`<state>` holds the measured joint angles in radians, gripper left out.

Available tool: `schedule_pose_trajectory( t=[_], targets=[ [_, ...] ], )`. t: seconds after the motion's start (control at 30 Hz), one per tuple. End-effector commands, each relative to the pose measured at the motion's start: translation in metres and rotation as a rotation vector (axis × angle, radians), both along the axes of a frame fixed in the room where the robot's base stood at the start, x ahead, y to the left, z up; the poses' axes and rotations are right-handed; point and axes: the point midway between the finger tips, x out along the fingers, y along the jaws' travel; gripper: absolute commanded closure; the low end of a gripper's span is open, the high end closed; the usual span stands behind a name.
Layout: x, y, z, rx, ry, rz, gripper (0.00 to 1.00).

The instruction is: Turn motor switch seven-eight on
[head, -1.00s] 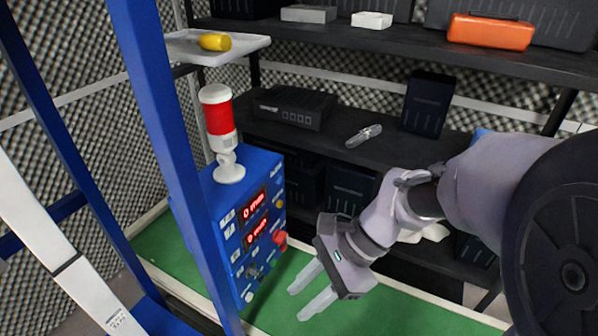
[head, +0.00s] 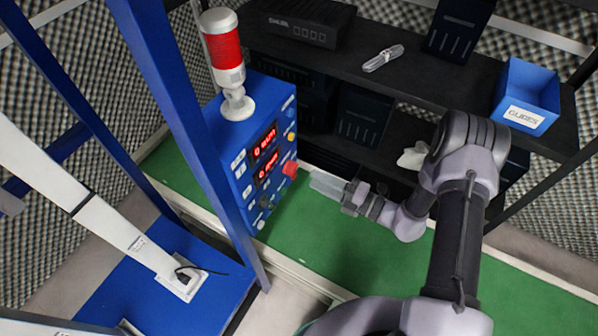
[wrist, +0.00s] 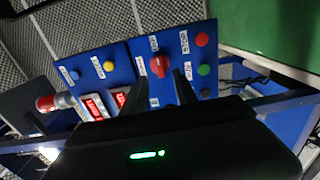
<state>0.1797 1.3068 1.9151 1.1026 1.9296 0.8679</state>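The blue control box (head: 247,155) stands on the green surface, with two red-lit displays (head: 264,152) and several knobs and buttons on its face. A red knob (head: 290,168) sticks out near its right edge; it also shows in the wrist view (wrist: 158,66) as a rotary-style knob between white labels. The labels are too small to read, so I cannot tell which control is switch seven-eight. My gripper (head: 326,183) points left at the panel, just right of the red knob. In the wrist view its two fingers (wrist: 167,88) are apart and empty, below the red knob, seemingly not touching it.
A red-and-white beacon (head: 226,60) stands on the box. A blue post (head: 185,130) rises in front of its left side. A dark shelf (head: 405,80) with a blue bin (head: 527,95) stands behind. The green surface (head: 350,235) nearby is clear.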

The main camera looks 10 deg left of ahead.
Motion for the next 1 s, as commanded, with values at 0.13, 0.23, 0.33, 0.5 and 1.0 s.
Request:
schedule_pose_trajectory(
  t=[0.13, 0.23, 0.33, 0.5, 1.0],
  targets=[
    [0.011, 0.037, -0.002, 0.0, -0.001, 0.006, 0.65],
    [0.017, 0.052, -0.001, -0.001, -0.002, 0.003, 0.65],
    [0.021, 0.062, 0.0, -0.001, -0.002, 0.002, 0.65],
    [0.023, 0.067, 0.0, -0.001, -0.002, 0.002, 0.65],
    [0.023, 0.066, 0.0, -0.002, -0.002, 0.002, 1.0]
  ],
)
